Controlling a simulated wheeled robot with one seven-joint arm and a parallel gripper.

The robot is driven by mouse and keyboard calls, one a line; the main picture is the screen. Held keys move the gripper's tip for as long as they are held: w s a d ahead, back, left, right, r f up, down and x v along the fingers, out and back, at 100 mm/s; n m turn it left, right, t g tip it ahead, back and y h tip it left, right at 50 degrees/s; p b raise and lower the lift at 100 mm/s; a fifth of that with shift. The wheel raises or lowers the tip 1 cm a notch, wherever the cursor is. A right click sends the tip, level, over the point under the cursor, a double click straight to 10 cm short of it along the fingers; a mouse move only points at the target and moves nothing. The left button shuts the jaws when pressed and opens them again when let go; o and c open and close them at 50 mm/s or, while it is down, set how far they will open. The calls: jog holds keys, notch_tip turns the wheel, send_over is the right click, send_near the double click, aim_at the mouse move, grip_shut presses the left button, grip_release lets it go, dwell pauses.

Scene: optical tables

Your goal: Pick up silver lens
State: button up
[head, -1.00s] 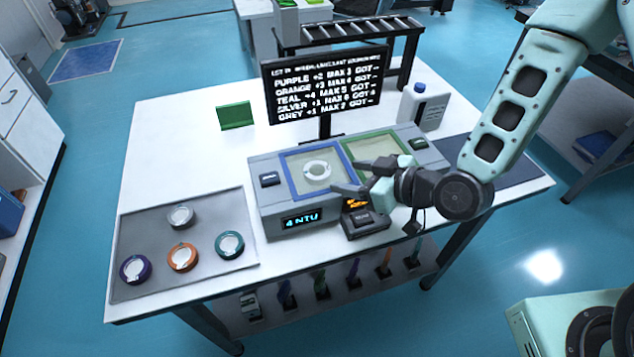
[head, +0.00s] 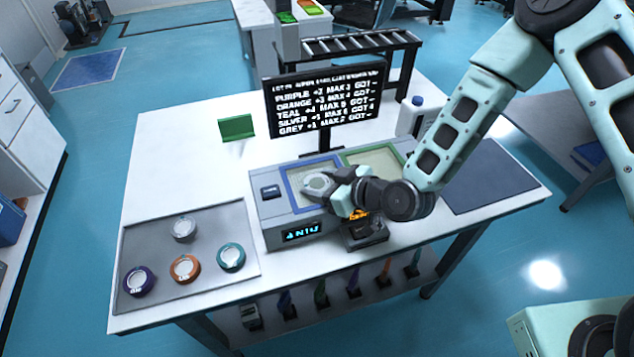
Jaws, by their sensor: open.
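A pale silver-white lens ring (head: 316,182) lies in the blue-framed square bay (head: 290,187) of the grey instrument (head: 264,213). My gripper (head: 323,187) is open over that bay, its fingers close about the ring and partly covering its right side. I cannot tell whether they touch it. Another greyish-silver ring (head: 184,229) lies on the grey tray (head: 218,218) at the left. By colour alone I cannot be sure which of the two is the silver lens.
The tray also holds purple (head: 138,281), orange (head: 185,268) and teal (head: 231,257) rings. Behind the instrument stand a text screen (head: 325,100), a green plate (head: 237,128) and a white bottle (head: 411,115). The green-framed bay (head: 375,158) looks empty.

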jog(key=c, duration=0.7)
jog(key=shift+r, duration=0.15)
